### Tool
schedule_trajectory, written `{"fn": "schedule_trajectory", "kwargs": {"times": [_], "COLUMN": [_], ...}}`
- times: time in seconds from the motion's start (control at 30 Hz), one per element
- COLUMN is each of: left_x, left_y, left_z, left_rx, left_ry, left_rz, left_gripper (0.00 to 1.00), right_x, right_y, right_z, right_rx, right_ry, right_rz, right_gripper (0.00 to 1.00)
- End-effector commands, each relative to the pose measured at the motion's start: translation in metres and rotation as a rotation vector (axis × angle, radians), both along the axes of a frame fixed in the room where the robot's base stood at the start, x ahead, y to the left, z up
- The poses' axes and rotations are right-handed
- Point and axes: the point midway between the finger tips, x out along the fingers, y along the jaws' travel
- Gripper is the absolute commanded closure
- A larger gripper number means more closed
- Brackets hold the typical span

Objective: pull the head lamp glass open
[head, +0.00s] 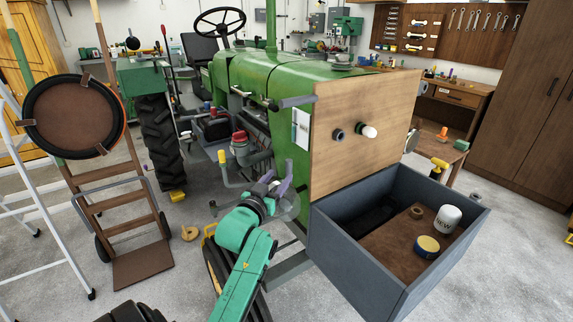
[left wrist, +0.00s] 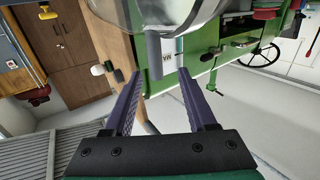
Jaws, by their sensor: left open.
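The head lamp glass (head: 291,206) is a pale, see-through round piece low at the tractor's front corner, partly hidden by my left gripper. In the left wrist view the lamp (left wrist: 185,12) is a large, shiny rounded shape at the top edge. A short grey bar-like handle (left wrist: 153,46) hangs from it, just beyond and between my fingertips. My left gripper (head: 276,183) has purple fingers; it is open and empty at the lamp. Its spread fingers also show in the left wrist view (left wrist: 159,72). I see no contact with the handle. My right gripper is not in view.
The green tractor (head: 258,75) has a wooden front panel (head: 350,105) right of the lamp. A grey box (head: 352,248) holding a white can and a yellow-blue tin sits below the panel. A hand truck (head: 120,205) and a white ladder (head: 50,235) stand left.

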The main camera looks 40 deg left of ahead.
Motion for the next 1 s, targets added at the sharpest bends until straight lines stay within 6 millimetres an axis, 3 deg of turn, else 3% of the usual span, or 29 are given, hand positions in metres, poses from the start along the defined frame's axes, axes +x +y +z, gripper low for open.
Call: {"fn": "schedule_trajectory", "kwargs": {"times": [0.1,0.23,0.4,0.57,0.6,0.73,1.0], "left_x": [0.03,0.053,0.062,0.062,0.062,0.062,0.062], "left_y": [0.009,0.016,0.018,0.018,0.018,0.018,0.018], "left_z": [0.004,0.002,0.001,0.0,0.0,0.0,0.0], "left_rx": [0.001,0.0,0.001,0.001,0.001,0.001,0.0], "left_ry": [-0.002,0.0,-0.001,0.0,0.0,0.0,0.0], "left_rz": [0.0,-0.001,-0.001,-0.001,-0.001,-0.001,-0.001], "left_gripper": [0.43,0.43,0.43,0.43,0.51,1.0,1.0], "right_x": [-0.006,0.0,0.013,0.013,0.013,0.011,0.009], "right_y": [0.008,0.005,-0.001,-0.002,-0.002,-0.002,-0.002], "right_z": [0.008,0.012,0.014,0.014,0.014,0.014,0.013], "right_rx": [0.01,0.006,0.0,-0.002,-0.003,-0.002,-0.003], "right_ry": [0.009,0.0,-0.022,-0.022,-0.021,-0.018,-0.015], "right_rz": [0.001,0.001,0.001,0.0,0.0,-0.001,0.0], "right_gripper": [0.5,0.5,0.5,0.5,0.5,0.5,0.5]}}
